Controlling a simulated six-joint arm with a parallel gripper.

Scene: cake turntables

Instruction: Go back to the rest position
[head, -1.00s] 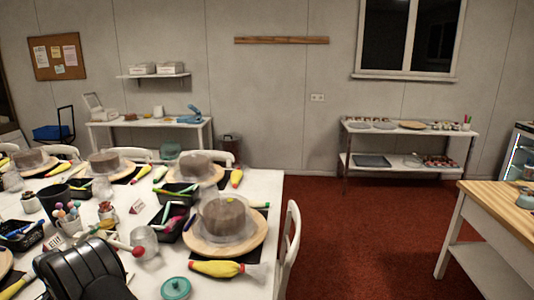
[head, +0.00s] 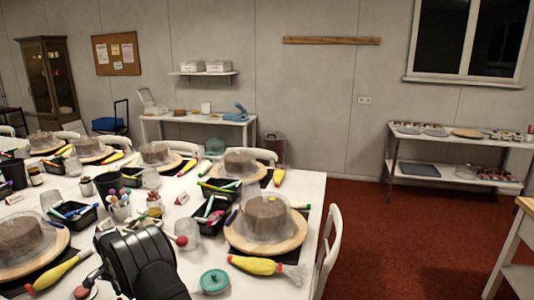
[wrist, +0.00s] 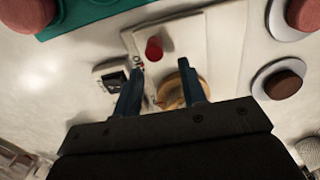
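In the wrist view, my gripper (wrist: 160,85) shows two dark blue fingers spread apart with a clear gap. A round tan item (wrist: 173,92) shows behind the gap, apparently farther off, and I see nothing held. In the head view, a black part of my arm stands at the bottom left over the table edge; the fingertips do not show there. The white table (head: 300,195) carries cakes under clear covers on round boards. The nearest cake (head: 266,214) stands right of my arm, and another cake (head: 18,236) is at the far left.
A white chair (head: 331,240) stands at the table's right end. Red floor (head: 390,235) is open beyond it. The wrist view shows a red cylinder (wrist: 154,49) and a teal mat (wrist: 85,16).

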